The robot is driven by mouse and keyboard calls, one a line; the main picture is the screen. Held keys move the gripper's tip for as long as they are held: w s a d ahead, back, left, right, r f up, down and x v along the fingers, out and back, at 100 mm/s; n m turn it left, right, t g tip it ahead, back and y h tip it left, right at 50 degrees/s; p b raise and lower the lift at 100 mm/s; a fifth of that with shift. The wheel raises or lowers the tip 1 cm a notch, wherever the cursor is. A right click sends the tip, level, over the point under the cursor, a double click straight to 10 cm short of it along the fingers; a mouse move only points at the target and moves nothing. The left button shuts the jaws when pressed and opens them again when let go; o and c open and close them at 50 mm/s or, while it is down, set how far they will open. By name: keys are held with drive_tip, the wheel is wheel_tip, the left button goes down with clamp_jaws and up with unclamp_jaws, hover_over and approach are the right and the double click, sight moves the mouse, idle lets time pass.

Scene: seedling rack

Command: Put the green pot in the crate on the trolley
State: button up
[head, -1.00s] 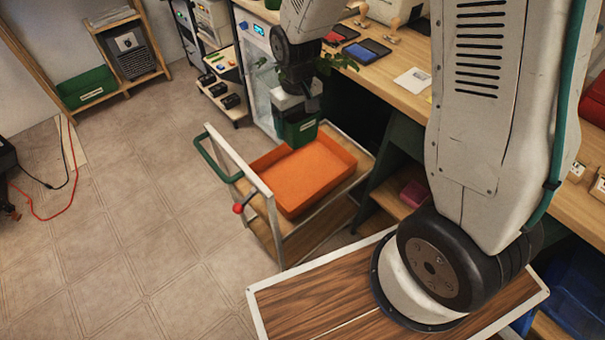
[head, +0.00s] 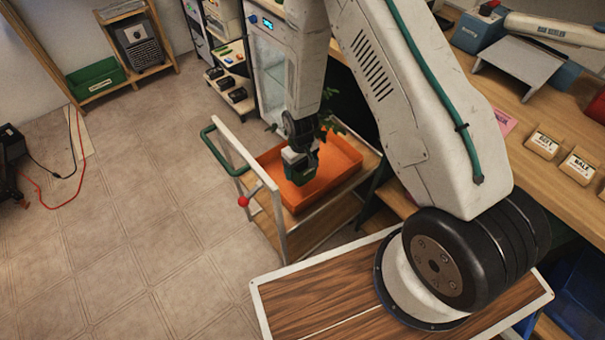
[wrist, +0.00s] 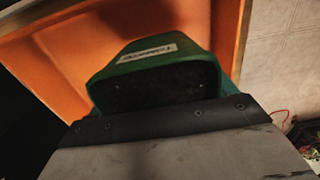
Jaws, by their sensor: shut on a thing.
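The green pot (wrist: 165,55) with a white label shows in the wrist view, dark inside, with orange crate surfaces behind it. My gripper (head: 300,160) is shut on the pot; in the wrist view the broad gripper end (wrist: 165,122) covers the pot's near side. In the head view the pot (head: 298,174) is mostly hidden by my gripper, low over the orange crate (head: 340,150). The crate lies on the trolley (head: 312,232), which has a wooden deck and a green handle. I cannot tell whether the pot touches the crate floor.
A wooden workbench (head: 545,115) runs along the right with small boxes and a grey stand. A fridge-like cabinet (head: 268,70) stands behind the trolley. A shelf with a green bin (head: 96,80) is at the back left.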

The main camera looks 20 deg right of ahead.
drive_tip(key=shift+f, duration=2.6)
drive_tip(key=shift+f, duration=0.15)
drive_tip(key=o, duration=1.4)
drive_tip(key=s+d+r+m, duration=0.1)
drive_tip(key=s+d+r, duration=0.15)
drive_tip(key=r, duration=1.75)
drive_tip(key=s+d+r+m, duration=0.1)
drive_tip(key=s+r, duration=0.3)
drive_tip(key=r, duration=1.6)
drive_tip(key=s+d+r, duration=0.1)
drive_tip(key=s+r, duration=0.6)
drive_tip(key=s, duration=0.3)
drive_tip(key=s+d+r+m+t, duration=0.1)
drive_tip(key=s+r, duration=0.6)
drive_tip(key=s, duration=0.4)
drive_tip(key=shift+s+d+m, duration=0.2)
drive_tip(key=shift+m, duration=0.1)
